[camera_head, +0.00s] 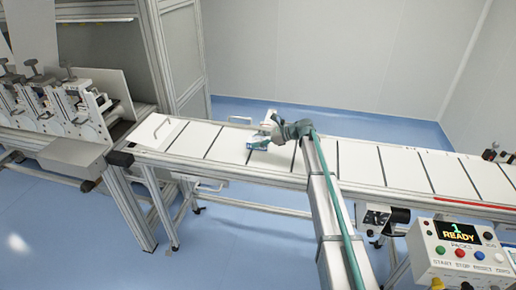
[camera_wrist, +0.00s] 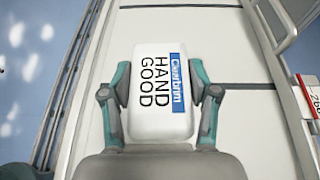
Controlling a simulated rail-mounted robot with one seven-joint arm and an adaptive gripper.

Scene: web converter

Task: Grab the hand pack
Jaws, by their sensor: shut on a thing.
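The hand pack (camera_wrist: 155,95) is a white block with rounded corners, a blue strip and the words HAND GOOD. In the wrist view it sits between the two teal and grey fingers of my gripper (camera_wrist: 163,92), one against each long side. My gripper is shut on it. In the head view my gripper (camera_head: 264,134) is low over the white conveyor (camera_head: 221,142), left of the picture's middle. The pack is small and partly hidden by the gripper there, and I cannot tell whether it touches the belt.
Metal rails run along both conveyor sides. A machine with several clamps (camera_head: 75,103) stands at the left. A control box (camera_head: 460,251) reading READY stands at the front right. The belt right of my arm (camera_head: 430,168) is clear.

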